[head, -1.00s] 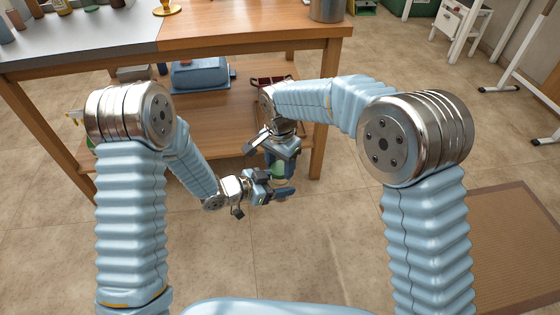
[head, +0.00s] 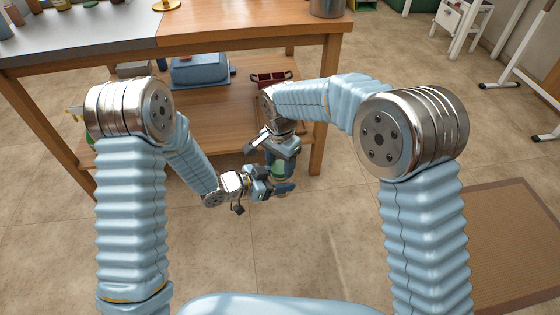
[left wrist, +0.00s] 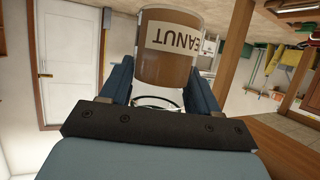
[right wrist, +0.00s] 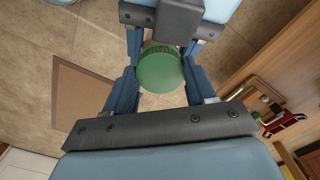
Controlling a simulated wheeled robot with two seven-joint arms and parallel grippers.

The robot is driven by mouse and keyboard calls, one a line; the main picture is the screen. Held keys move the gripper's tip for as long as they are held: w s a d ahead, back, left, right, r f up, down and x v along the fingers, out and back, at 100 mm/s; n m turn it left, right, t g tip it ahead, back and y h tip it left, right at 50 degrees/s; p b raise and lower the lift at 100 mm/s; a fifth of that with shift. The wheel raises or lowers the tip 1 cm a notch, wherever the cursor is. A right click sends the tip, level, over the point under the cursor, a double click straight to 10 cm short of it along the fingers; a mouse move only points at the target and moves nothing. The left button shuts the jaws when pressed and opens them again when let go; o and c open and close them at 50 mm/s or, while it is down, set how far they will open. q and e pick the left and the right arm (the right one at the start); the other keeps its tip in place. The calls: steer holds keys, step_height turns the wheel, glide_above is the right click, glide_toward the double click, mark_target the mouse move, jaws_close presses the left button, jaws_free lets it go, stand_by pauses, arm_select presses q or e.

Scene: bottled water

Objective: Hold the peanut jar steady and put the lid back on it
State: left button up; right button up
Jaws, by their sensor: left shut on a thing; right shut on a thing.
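The peanut jar (left wrist: 172,52) is clear with brown contents and a pale label reading "EANUT". In the head view the lid (head: 278,167) is just above the left gripper, and the jar is mostly hidden by the fingers. I cannot tell whether lid and jar touch.
A wooden table (head: 250,32) with a lower shelf (head: 210,128) stands beyond the grippers. A brown mat (head: 510,240) lies at the right. Floor around the grippers is clear.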

steer(key=shift+f, duration=0.2)
steer(key=shift+f, duration=0.1)
steer(key=m, duration=1)
steer(key=o, duration=1)
steer(key=shift+r, duration=2.3)
